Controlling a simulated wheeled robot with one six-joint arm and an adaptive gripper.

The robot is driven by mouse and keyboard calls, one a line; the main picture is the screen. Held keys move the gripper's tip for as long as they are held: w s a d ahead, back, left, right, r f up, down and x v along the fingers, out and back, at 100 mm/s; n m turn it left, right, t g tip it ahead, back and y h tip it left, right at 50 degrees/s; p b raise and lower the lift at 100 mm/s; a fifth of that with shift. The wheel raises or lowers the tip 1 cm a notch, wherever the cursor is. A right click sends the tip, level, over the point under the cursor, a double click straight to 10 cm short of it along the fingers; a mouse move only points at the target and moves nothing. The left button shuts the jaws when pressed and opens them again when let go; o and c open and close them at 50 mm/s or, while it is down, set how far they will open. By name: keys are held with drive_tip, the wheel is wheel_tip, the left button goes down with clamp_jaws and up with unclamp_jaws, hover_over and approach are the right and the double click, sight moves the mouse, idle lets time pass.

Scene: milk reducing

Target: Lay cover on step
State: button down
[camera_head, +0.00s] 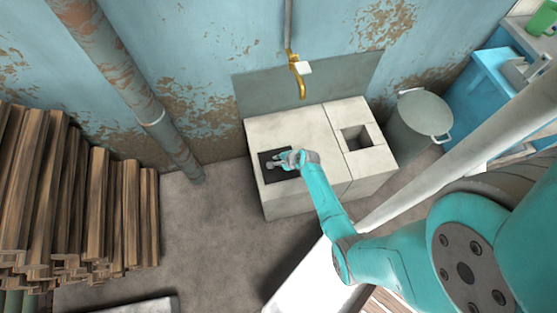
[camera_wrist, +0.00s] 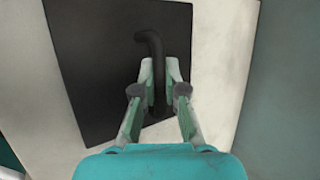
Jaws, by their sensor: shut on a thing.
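The cover (camera_head: 283,177) is a flat dark square plate over the left part of the pale block (camera_head: 292,125), which I take for the step. It also shows in the wrist view (camera_wrist: 90,60), lying close over the pale surface; I cannot tell whether it touches. A dark bent handle (camera_wrist: 150,42) stands up from the cover. My gripper (camera_head: 277,162) is over the cover. In the wrist view my gripper (camera_wrist: 159,82) has its fingers closed on both sides of the handle. The fingers hide part of the handle.
A square opening (camera_head: 356,138) is uncovered in the block's right part. A brass tap (camera_head: 298,75) hangs above the block's back. A grey lidded bin (camera_head: 420,115) stands to the right. Stacked wood (camera_head: 75,200) stands at left, with bare floor (camera_head: 205,225) between.

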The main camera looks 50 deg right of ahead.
drive_tip(key=shift+f, duration=0.2)
drive_tip(key=c, duration=1.2)
unclamp_jaws()
drive_tip(key=v, duration=1.2)
drive_tip(key=s+a+r+n+t+h, duration=0.1)
drive_tip(key=s+a+r+n, duration=0.2)
drive_tip(key=s+a+n, duration=0.3)
drive_tip(key=s+a+r+n+t+h, duration=0.1)
drive_tip(key=s+a+r+n, duration=0.25)
drive_tip(key=s+a, duration=0.4)
drive_tip(key=s+a+r+n+t, duration=0.2)
drive_tip(key=s+r+n, duration=0.2)
drive_tip(key=r, duration=0.5)
drive_tip(key=s+a+r+n+t+y, duration=0.1)
drive_tip(key=s+a+r+n, duration=0.2)
drive_tip(key=r, duration=0.6)
drive_tip(key=s+a+r+n+t, duration=0.2)
drive_tip(key=s+a+r+n, duration=0.1)
drive_tip(key=r+n, duration=0.4)
drive_tip(key=shift+s+a+r+t+y, duration=0.1)
drive_tip(key=shift+s+r+t+y, duration=0.1)
drive_tip(key=shift+s+r, duration=0.35)
drive_tip(key=shift+s+r+t+y, duration=0.1)
drive_tip(key=shift+s+r+y, duration=0.15)
drive_tip(key=shift+r, duration=0.45)
